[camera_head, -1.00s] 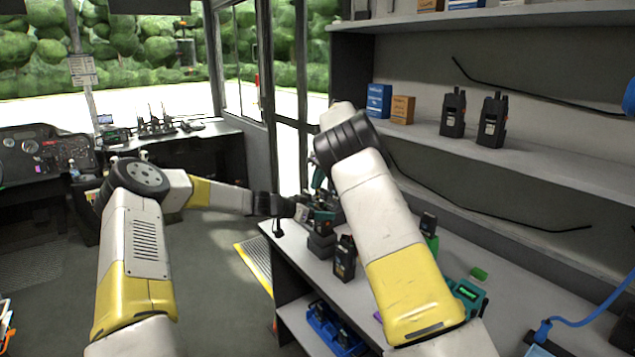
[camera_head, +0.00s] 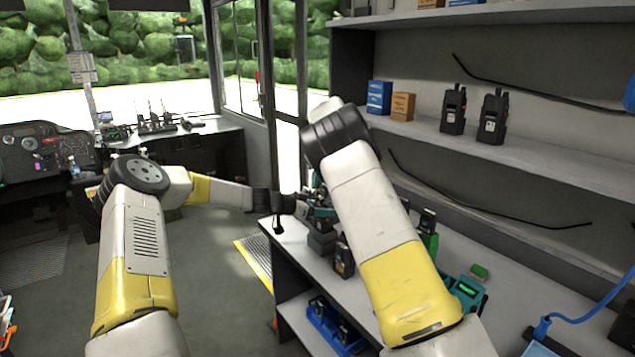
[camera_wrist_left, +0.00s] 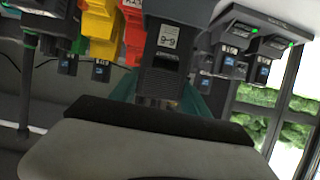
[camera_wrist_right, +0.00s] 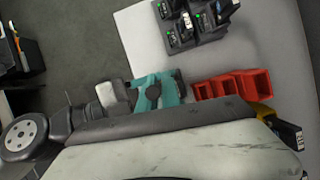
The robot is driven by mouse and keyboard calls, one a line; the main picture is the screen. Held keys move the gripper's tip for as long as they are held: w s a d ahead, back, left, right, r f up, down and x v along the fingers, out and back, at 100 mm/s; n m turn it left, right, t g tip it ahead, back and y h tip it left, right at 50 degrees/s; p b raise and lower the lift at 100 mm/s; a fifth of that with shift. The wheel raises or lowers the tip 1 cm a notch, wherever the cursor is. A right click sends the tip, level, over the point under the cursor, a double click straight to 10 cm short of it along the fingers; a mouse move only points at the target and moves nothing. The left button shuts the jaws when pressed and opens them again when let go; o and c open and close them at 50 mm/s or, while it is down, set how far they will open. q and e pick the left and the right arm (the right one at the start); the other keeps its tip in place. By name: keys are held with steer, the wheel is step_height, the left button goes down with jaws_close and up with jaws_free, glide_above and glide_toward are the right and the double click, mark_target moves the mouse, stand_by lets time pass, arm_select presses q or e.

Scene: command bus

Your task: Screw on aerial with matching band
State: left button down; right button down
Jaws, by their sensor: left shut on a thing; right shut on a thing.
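In the left wrist view a dark radio (camera_wrist_left: 168,50) with a pale label shows upside down between the teal fingers of my left gripper (camera_wrist_left: 160,98). In the head view my left gripper (camera_head: 320,212) is low over a black stand (camera_head: 321,242) at the bench's near left corner, shut on the radio. My right gripper (camera_wrist_right: 155,92) is shut on a small dark thing, close to the left gripper. I cannot make out that thing's band colour or whether it touches the radio. In the head view my right arm hides most of the right gripper.
Red holders (camera_wrist_right: 232,84) and a yellow one stand beside the grippers. A charger with several radios (camera_wrist_right: 190,22) is on the bench. Another radio (camera_head: 343,258) stands on the bench near my right arm. A teal device (camera_head: 467,293) is farther right. Two radios stand on the shelf.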

steer(key=m+h, duration=0.1)
steer(key=m, duration=0.2)
steer(key=shift+d+m+t, duration=0.1)
steer(key=shift+m+t, duration=0.2)
steer(key=shift+m, duration=0.1)
steer(key=c, duration=1.6)
jaws_free()
steer(key=shift+o, duration=0.2)
steer(key=shift+r, duration=0.1)
steer(key=shift+r, duration=2.2)
steer(key=o, duration=0.6)
steer(key=shift+c, duration=0.2)
